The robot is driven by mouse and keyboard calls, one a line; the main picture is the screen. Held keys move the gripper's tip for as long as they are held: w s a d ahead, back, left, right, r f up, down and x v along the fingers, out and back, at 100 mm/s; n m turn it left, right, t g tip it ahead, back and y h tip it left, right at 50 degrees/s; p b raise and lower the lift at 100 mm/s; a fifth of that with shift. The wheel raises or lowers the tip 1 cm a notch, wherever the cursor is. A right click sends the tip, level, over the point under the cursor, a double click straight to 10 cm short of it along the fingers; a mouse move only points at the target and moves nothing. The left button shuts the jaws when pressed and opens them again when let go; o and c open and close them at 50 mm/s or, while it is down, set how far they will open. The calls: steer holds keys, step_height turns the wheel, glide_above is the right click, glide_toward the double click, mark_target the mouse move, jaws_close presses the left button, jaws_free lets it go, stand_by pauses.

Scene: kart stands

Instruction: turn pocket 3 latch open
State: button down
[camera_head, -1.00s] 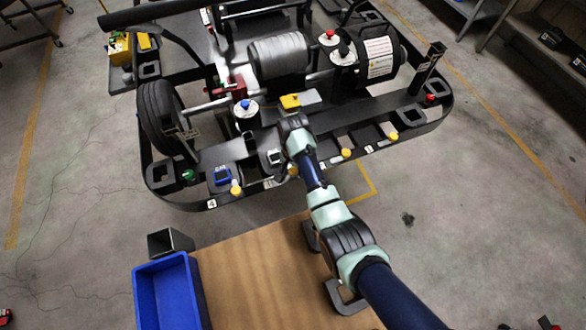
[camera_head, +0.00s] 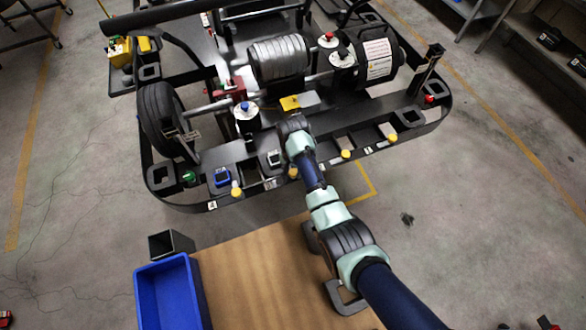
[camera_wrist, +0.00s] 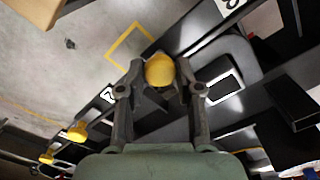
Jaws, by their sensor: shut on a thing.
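A row of yellow latch knobs lines the front edge of the black kart frame (camera_head: 205,155). The pocket 3 latch knob (camera_head: 293,173) is second from the left. It also shows in the wrist view (camera_wrist: 160,71), between the fingertips of my gripper (camera_wrist: 160,76). My gripper is shut on this knob, with one finger on each side. In the head view my wrist hides most of the fingers. The latch's lower part is hidden, and I cannot tell its exact angle.
Another yellow knob (camera_head: 236,190) stands to the left near label 4, by a blue-framed pocket (camera_head: 222,177). More yellow knobs (camera_head: 345,154) stand to the right. A blue-topped canister (camera_head: 246,122) stands close behind my wrist. A blue bin (camera_head: 166,295) sits in front on the left.

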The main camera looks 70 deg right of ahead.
steer(key=n+p, duration=0.2)
steer(key=n, duration=0.2)
steer(key=shift+r, duration=0.15)
steer(key=n+p, duration=0.2)
steer(key=n, duration=0.2)
steer(key=shift+n, duration=0.3)
steer(key=n+p, duration=0.1)
steer(key=n, duration=0.3)
steer(key=shift+n, duration=2.1)
steer(key=c, duration=0.8)
jaws_free()
steer(key=shift+o, duration=0.2)
